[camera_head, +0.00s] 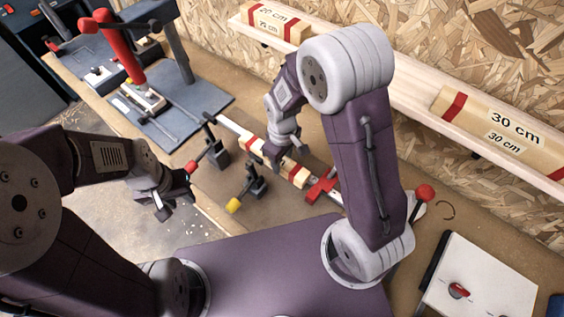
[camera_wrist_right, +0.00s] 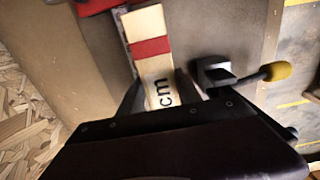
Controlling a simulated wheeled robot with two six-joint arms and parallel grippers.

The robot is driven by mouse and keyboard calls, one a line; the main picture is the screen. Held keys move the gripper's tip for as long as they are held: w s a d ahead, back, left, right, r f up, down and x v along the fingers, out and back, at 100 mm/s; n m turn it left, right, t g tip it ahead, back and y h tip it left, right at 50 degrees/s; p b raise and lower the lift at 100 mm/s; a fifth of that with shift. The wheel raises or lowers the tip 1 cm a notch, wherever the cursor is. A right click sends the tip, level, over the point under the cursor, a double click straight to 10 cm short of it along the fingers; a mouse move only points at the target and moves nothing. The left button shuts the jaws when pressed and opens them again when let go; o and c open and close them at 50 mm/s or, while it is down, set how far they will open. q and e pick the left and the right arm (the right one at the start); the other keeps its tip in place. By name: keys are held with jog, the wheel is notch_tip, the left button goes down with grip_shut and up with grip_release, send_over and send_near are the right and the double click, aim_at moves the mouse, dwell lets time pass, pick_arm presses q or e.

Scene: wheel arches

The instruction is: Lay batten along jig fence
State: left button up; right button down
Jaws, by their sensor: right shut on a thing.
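The batten (camera_head: 299,177) is a pale wooden bar with red bands, lying low along a light metal strip of the jig, which I take to be the fence (camera_head: 228,124). My right gripper (camera_head: 283,161) is shut on the batten near its middle. In the right wrist view the batten (camera_wrist_right: 150,50) sits between the two dark fingers (camera_wrist_right: 158,98), with a red band and "cm" print showing. A thin grey edge runs beside it there; I cannot tell whether they touch. My left gripper (camera_head: 176,207) is empty, its fingers apart, left of the jig.
A red stop piece (camera_head: 321,187) is at the jig's right end. Clamps with a red handle (camera_head: 190,167) and a yellow handle (camera_head: 233,205) stand on the near side. A rear shelf (camera_head: 405,95) holds a 30 cm batten (camera_head: 500,130) and a shorter 20 cm one (camera_head: 270,20).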

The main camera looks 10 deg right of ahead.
jog(key=shift+f, duration=0.7)
jog(key=shift+w+f, duration=0.15)
jog(key=shift+f, duration=0.1)
jog(key=shift+f, duration=0.2)
jog(key=shift+f+b, duration=0.4)
jog(key=c, duration=0.8)
grip_release()
jog(key=shift+c, duration=0.2)
jog(key=shift+r, duration=0.1)
jog(key=shift+r, duration=0.1)
